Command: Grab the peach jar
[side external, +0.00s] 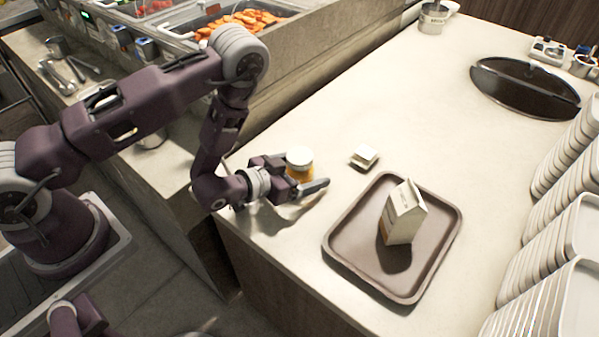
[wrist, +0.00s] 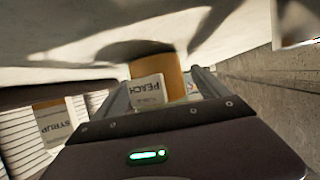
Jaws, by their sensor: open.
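The peach jar (side external: 299,173) has an orange body and a white lid. It stands on the pale counter near its left edge in the side view. In the wrist view the jar (wrist: 172,68) appears upside down, with a white label reading PEACH. My gripper (side external: 293,178) is open and low over the counter, with one finger on each side of the jar. In the wrist view the jar shows between the fingers of my gripper (wrist: 164,82). I cannot tell whether either finger touches it.
A brown tray (side external: 353,251) holding a carton (side external: 404,214) lies to the right. A small pale block (side external: 364,156) lies near the jar. White stacks (side external: 560,235) line the right. The counter behind is mostly clear.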

